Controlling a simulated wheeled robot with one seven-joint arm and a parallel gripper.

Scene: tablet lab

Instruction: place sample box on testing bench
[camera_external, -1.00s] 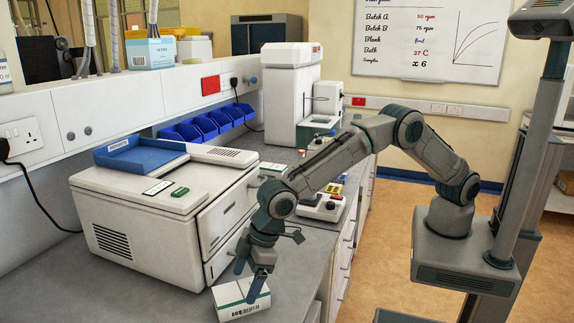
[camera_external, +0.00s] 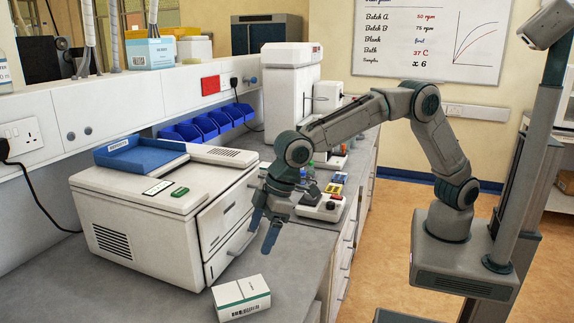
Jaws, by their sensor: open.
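The sample box (camera_external: 242,297), a small white carton with a green stripe and a barcode, lies flat on the grey testing bench (camera_external: 160,303) near its front edge. It stands in front of the large white instrument and apart from it. My gripper (camera_external: 262,236) is above the bench, up and to the right of the box, clear of it. Its dark blue fingers point down, are open and hold nothing.
The white instrument (camera_external: 140,222) with a blue tray (camera_external: 140,155) on top fills the bench to the left. A small device with coloured vials (camera_external: 322,207) stands behind my gripper. Blue bins (camera_external: 205,126) line the wall. Bare bench lies left of the box.

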